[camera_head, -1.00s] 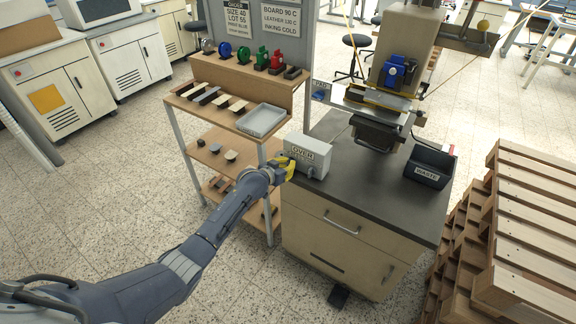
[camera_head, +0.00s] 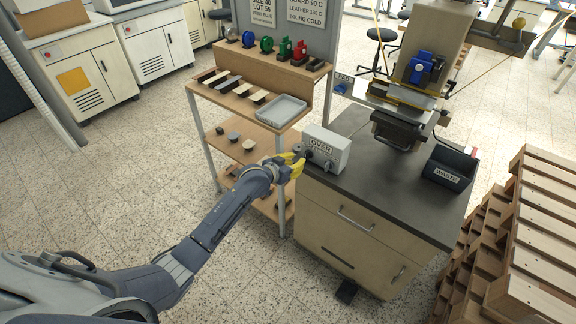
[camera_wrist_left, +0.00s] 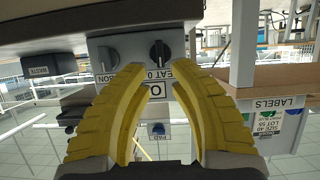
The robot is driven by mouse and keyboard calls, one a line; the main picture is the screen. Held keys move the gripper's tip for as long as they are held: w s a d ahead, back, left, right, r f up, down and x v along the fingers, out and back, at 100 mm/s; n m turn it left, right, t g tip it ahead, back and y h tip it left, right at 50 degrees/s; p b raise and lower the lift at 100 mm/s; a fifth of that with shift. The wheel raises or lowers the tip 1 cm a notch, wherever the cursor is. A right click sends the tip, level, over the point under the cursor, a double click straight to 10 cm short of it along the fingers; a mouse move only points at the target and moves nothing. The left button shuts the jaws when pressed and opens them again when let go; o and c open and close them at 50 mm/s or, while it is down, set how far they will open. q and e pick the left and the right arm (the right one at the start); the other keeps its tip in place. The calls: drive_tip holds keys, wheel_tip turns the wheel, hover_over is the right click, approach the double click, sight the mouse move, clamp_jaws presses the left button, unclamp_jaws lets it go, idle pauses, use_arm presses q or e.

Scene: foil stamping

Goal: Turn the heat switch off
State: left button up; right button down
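In the left wrist view, which looks upside down, the heat switch (camera_wrist_left: 160,55) is a round black knob with a partly hidden "HEAT" label. The other knob (camera_wrist_left: 107,60) is beside it. My left gripper (camera_head: 294,165) has yellow fingers and is just left of the box's front. In the wrist view its fingers (camera_wrist_left: 159,78) are apart with nothing gripped between them. My right gripper is out of view.
A wooden shelf unit with a grey tray (camera_head: 268,110) stands left of the bench. The press (camera_head: 425,75) rises behind the box, and a black waste bin (camera_head: 450,168) sits to the right. Wooden pallets (camera_head: 540,230) stand at the far right. Floor in front is open.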

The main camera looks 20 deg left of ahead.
use_arm(q)
drive_tip(key=v, duration=0.5)
idle(0.6)
